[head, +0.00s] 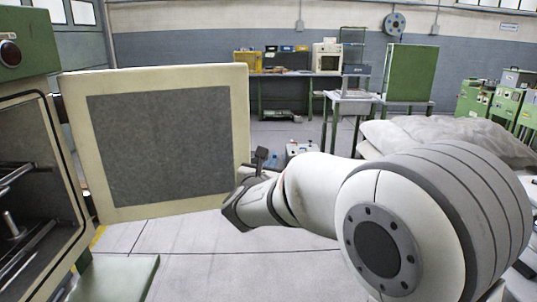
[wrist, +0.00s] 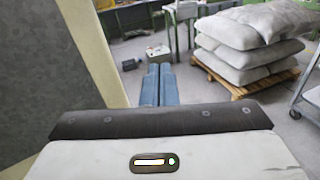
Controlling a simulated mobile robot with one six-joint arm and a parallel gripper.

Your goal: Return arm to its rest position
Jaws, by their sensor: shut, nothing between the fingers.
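My arm (head: 320,195) reaches from the lower right toward the middle of the head view, ending near the right edge of an open cream door (head: 240,105) with a grey panel. My gripper's fingers are hidden in the head view. In the wrist view, my gripper (wrist: 159,70) shows two blue fingers side by side, shut with nothing between them. The door (wrist: 90,45) stands close to their left there, with a gap between. The fingers point out over open floor.
The door belongs to a green machine (head: 28,45) at left, its interior exposed. Stacked sacks (wrist: 245,50) lie on a wooden pallet (wrist: 275,82) at right. A small box (wrist: 158,52) stands on the floor ahead. Tables and a green cabinet (head: 410,72) stand behind.

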